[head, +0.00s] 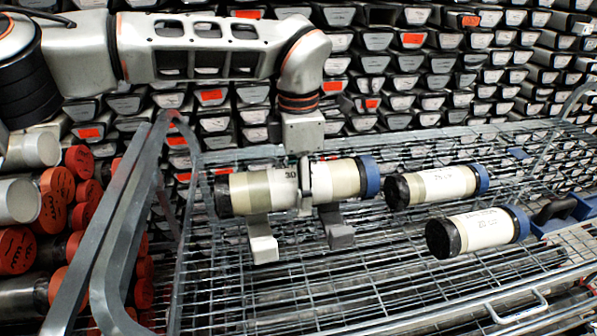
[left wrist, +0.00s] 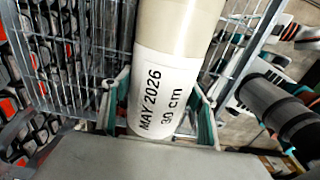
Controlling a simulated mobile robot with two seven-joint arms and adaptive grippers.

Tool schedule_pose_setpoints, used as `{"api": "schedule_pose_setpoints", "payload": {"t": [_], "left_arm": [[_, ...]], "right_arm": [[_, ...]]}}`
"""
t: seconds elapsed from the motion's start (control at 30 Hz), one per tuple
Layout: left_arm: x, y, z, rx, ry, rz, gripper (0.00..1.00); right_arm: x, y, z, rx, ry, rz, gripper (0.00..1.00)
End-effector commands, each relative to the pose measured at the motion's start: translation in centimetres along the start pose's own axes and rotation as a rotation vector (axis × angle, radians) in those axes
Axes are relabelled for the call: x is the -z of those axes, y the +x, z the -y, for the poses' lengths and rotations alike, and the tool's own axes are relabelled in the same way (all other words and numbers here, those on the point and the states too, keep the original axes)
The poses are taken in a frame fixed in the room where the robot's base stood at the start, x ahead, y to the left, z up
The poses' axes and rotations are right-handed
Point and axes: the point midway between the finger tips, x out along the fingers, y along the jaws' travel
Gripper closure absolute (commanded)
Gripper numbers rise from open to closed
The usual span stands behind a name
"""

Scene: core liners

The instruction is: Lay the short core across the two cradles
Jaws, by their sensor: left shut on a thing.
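A pale core (head: 248,186) with a black left end and a blue right end lies level in my left gripper (head: 305,186). The gripper reaches down from above and is shut around its middle. In the left wrist view, the core (left wrist: 168,75) runs between the fingers (left wrist: 160,112), with a label reading "MAY 2026" and "30 cm". Beneath it stand two cradles, a whitish one (head: 263,247) on the left and a grey one (head: 340,235) on the right. The core spans both. I cannot tell whether it touches them. My right gripper is not in view.
Two similar cores (head: 438,186) (head: 478,231) lie on the wire shelf (head: 290,300) to the right. A blue item with a dark handle (head: 553,210) is at the right edge. A metal frame rail (head: 120,215) rises at left, beside stacked red-capped tubes (head: 58,195).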

Motion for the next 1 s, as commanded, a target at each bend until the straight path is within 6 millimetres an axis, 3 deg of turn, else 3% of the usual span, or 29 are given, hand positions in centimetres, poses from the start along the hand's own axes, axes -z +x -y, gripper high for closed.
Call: {"api": "schedule_pose_setpoints", "payload": {"t": [0.27, 0.6, 1.0], "left_arm": [[-0.1, 0.8, -0.1, -0.005, -0.001, 0.005, 0.98], [-0.1, 5.2, -0.1, -0.003, -0.001, 0.004, 0.98], [-0.1, 5.6, -0.1, -0.006, -0.001, 0.006, 0.98]], "right_arm": [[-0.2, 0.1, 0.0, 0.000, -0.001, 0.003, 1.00], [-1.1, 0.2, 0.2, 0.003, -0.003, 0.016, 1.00], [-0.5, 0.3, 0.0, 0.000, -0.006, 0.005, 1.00]]}}
